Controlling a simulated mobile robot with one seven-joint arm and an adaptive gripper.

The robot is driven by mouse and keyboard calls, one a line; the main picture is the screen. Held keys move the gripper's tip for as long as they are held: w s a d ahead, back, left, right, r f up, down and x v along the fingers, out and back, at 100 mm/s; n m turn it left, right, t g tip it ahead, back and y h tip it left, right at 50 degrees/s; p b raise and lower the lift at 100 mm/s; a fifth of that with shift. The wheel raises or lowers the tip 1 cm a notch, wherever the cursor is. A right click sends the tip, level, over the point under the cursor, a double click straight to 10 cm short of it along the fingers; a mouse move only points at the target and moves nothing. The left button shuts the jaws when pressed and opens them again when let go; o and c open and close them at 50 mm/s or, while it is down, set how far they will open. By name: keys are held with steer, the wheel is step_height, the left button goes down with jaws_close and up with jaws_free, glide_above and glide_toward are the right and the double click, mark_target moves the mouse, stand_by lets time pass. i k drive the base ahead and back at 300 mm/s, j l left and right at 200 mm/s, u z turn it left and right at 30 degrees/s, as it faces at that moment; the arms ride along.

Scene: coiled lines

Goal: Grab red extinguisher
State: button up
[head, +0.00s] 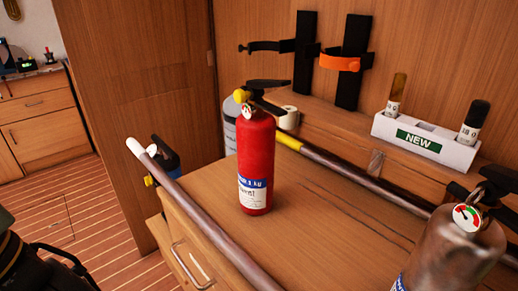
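The red extinguisher (256,160) stands upright on the wooden counter near the middle of the head view. It has a black handle on top, a small gauge, a yellow part at its upper left and a blue and white label low on its front. A dark shape at the lower left edge (40,262) looks like part of my gripper, cut off by the frame. It is well to the left of the red extinguisher and apart from it. Its fingertips cannot be made out clearly, and nothing held shows.
A grey metal extinguisher (455,250) stands at the lower right. A metal rail (205,220) runs along the counter's front left edge, and another rail (345,173) passes behind. A white holder (424,142) and black wall brackets (350,62) are at the back. Bare counter (320,225) lies right of the red extinguisher.

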mark_target(256, 128)
steer(key=j, duration=0.65)
steer(key=k+j+z, duration=0.1)
steer(key=j, duration=0.55)
steer(key=j+z, duration=0.1)
steer(key=j, duration=0.6)
steer(key=z, duration=1.2)
steer(key=k, duration=0.1)
